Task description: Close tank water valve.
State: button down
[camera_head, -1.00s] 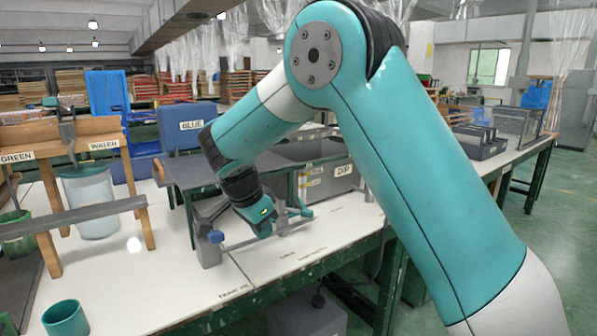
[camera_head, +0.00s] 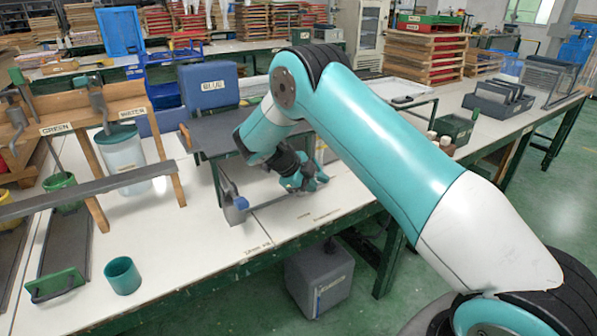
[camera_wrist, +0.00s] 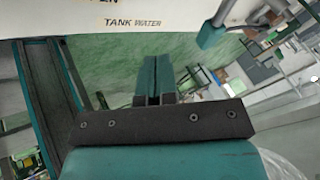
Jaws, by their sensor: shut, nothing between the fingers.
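The white table edge carries a printed TANK WATER label (camera_wrist: 132,22) in the wrist view. A teal lever end (camera_wrist: 212,36) on a grey rod stands right of that label, likely the valve handle. My gripper (camera_wrist: 153,66) is shut and empty, its fingers pointing toward the table edge below the label, apart from the lever. In the head view my gripper (camera_head: 312,180) is above the white table near its front edge, and its fingertips are hard to make out. A blue knob (camera_head: 240,203) on a grey post stands left of it. The valve's position cannot be told.
A grey box (camera_head: 320,280) stands on the floor under the table. A dark shelf (camera_head: 235,128) and a blue container labelled BLUE (camera_head: 210,86) are behind my gripper. A teal cup (camera_head: 122,276) and a clear water bucket (camera_head: 122,155) stand at left.

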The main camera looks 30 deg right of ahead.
jog(key=d, duration=0.1)
jog(key=w+d+p, duration=0.1)
jog(key=w+d, duration=0.1)
jog(key=d, duration=0.1)
jog(key=shift+f, duration=0.35)
jog(key=shift+w, duration=0.1)
